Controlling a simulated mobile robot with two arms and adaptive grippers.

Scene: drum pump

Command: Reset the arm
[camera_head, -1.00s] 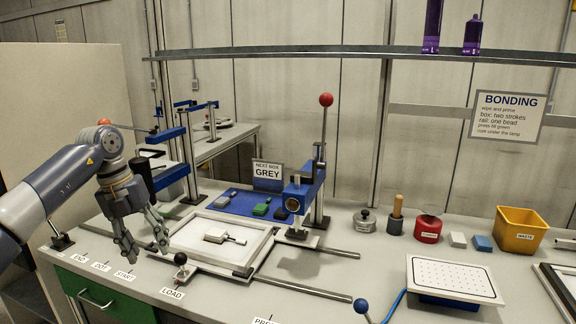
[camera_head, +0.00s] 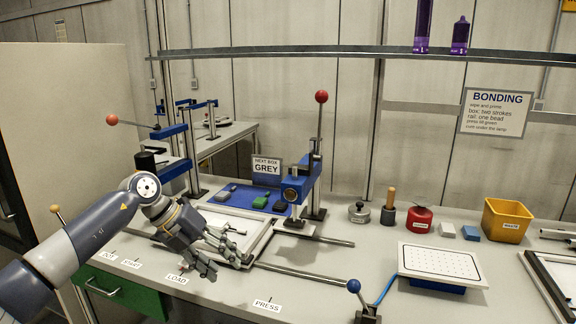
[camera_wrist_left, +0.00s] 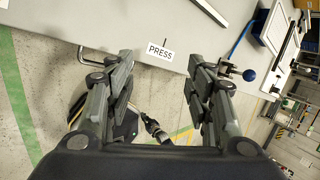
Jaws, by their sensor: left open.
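My left gripper (camera_head: 228,259) is open and empty, over the front of the bench near the LOAD label (camera_head: 177,280). In the left wrist view its two fingers (camera_wrist_left: 160,68) are spread apart, with the bench edge and PRESS label (camera_wrist_left: 161,51) beyond them. The blue press (camera_head: 302,186) has its lever arm upright, with a red ball (camera_head: 321,97) on top. A white-framed tray (camera_head: 262,241) lies left of the press, partly hidden by my gripper. My right gripper is out of view.
A second blue press with a red-ball lever (camera_head: 112,120) stands behind my left arm. Tins, a red pot (camera_head: 420,219), a yellow waste bin (camera_head: 506,220) and a perforated white plate (camera_head: 441,263) stand to the right. A shelf (camera_head: 300,52) crosses above.

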